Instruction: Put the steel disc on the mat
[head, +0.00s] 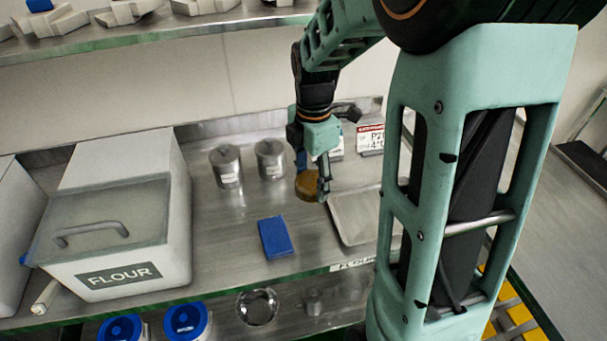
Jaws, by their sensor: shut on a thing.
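My gripper (312,172) is above the steel shelf, pointing down, and is shut on a round, brownish disc (307,186). The disc is tilted and looks bronze-brown rather than plain steel; one finger covers part of its right side. A small blue rectangle (275,238), which may be the mat, lies flat on the shelf below and slightly left of the held disc. Nothing lies on it. The disc is apart from the blue rectangle.
A white flour bin (185,205) stands at left. Two steel canisters (227,165) (271,158) stand behind. A shallow steel tray (345,234) lies right of the blue rectangle. A red-and-white sign (370,138) stands at the back. My arm hides the right side.

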